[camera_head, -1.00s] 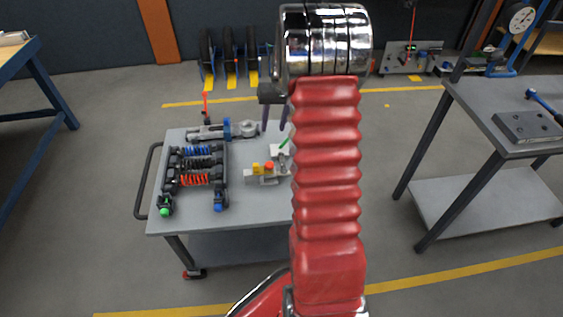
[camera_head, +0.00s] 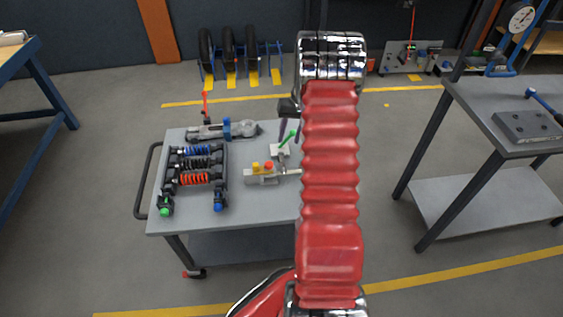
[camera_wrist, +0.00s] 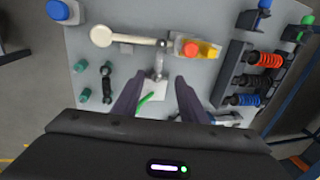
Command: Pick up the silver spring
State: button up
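I cannot make out a silver spring for certain in either view. A black rack (camera_head: 222,165) on the grey cart holds a blue spring (camera_head: 197,151), a black spring (camera_head: 196,163) and a red-orange spring (camera_head: 195,179). These springs also show at the right of the wrist view, the red-orange one (camera_wrist: 265,59) farthest up. My gripper (camera_wrist: 159,80) is open, with nothing between its two dark fingers. It is above the cart, away from the rack, over a pale block with a green lever (camera_wrist: 147,98). My arm hides the cart's right part in the head view.
The grey cart (camera_head: 250,215) also carries a grey tool with a blue clamp (camera_head: 210,132), a fixture with yellow and red knobs (camera_head: 258,176), and a white disc on a rod (camera_wrist: 103,36). A grey table (camera_head: 490,100) stands at right, a blue-legged bench (camera_head: 40,80) at left.

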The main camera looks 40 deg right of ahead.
send_over(283, 161)
notch_tip(283, 161, down, 7)
jog(key=shift+s+d, duration=0.3)
jog(key=shift+d, duration=0.15)
jog(key=shift+f, duration=0.1)
jog(key=shift+w+a+f, duration=0.15)
jog(key=shift+f, duration=1.1)
jog(key=shift+w+a+f, duration=0.15)
jog(key=shift+f, duration=1.05)
jog(key=shift+c, duration=0.6)
grip_shut()
